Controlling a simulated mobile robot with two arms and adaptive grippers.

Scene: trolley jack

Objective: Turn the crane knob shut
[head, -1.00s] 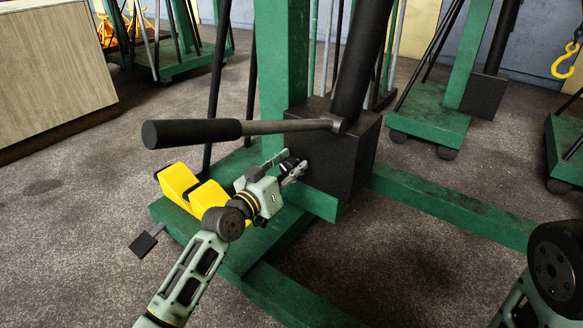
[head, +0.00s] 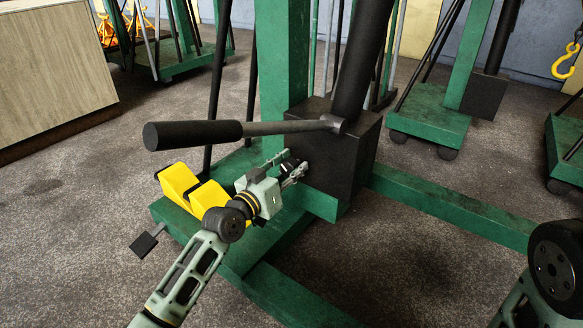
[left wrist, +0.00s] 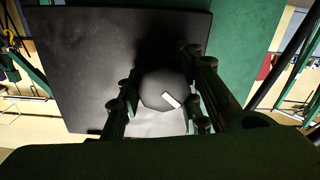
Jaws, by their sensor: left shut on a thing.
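The crane knob (left wrist: 162,92) is a dark, many-sided knob with a short white mark on its face. It sits on the side of the black pump block (head: 335,150) at the foot of the green crane. My left gripper (head: 297,170) is at the block's left side, its fingers on either side of the knob and shut on it. In the left wrist view the white mark slants down to the right. In the head view the fingers hide the knob. My right gripper is out of view; only part of that arm shows at the lower right.
The pump handle (head: 235,132) with its black grip reaches left just above my left gripper. A green leg (head: 450,214) runs to the right. Other cranes stand behind.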

